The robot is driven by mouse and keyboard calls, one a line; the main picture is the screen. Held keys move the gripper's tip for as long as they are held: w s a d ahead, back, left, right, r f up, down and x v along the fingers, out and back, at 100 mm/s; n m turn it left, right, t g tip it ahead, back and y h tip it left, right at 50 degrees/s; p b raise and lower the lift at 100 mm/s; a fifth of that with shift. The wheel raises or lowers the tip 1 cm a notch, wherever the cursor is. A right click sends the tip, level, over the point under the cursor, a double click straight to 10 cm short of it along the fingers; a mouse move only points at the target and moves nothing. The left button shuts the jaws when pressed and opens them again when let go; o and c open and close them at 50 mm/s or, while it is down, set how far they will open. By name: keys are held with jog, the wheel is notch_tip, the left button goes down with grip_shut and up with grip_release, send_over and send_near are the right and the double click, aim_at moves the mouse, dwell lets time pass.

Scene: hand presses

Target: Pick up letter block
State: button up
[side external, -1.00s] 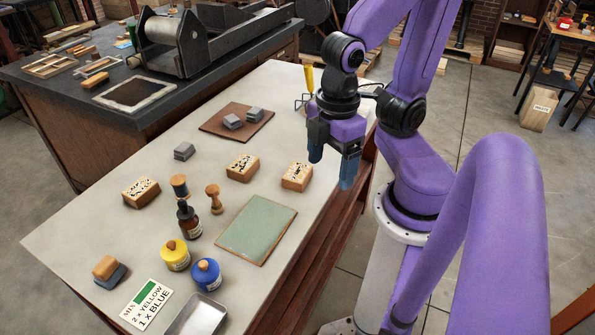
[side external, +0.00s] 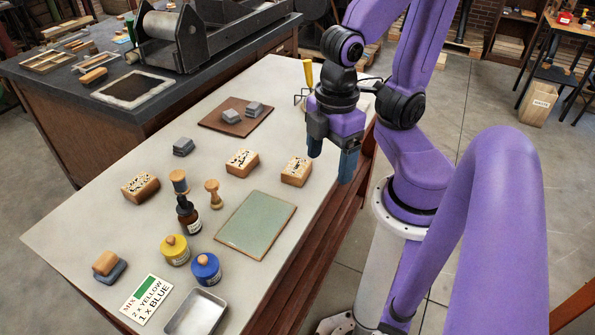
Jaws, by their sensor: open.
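Three wooden blocks with black markings on top lie on the pale table: a left block (side external: 140,187), a middle block (side external: 242,163) and a right block (side external: 296,171). The markings are too small to read. Small grey blocks (side external: 232,116) sit on a brown board (side external: 212,122) farther back, and another grey block (side external: 183,146) lies on the table. I cannot tell which of these is the letter block. My gripper (side external: 331,162) is open and empty, pointing down above the table's right edge, beyond and to the right of the right block.
A green mat (side external: 256,225), dark bottle (side external: 188,217), wooden stamp (side external: 212,193), yellow jar (side external: 175,250), blue jar (side external: 206,268), metal tray (side external: 196,314) and mixing card (side external: 146,299) occupy the near table. A yellow-handled tool (side external: 308,74) stands at the back. Bare table lies left of the brown board.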

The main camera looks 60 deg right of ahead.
jog(key=o, duration=0.3)
jog(key=shift+f, duration=0.1)
jog(key=n+h, duration=0.5)
jog(key=h, duration=0.8)
send_near(294, 170)
jog(key=a, duration=0.1)
jog(key=s+a+r, duration=0.1)
jog(key=a, duration=0.1)
jog(key=a+r, duration=0.1)
jog(key=a, duration=0.1)
jog(key=shift+s+a+r, duration=0.15)
jog(key=shift+s+a, duration=0.1)
jog(key=shift+s, duration=0.1)
jog(key=shift+w+d+f+n+t+h, duration=0.2)
jog(key=shift+f+n+t+h, duration=0.2)
jog(key=shift+f+n, duration=0.2)
jog(key=x, duration=1.2)
jog(key=shift+x, duration=2.8)
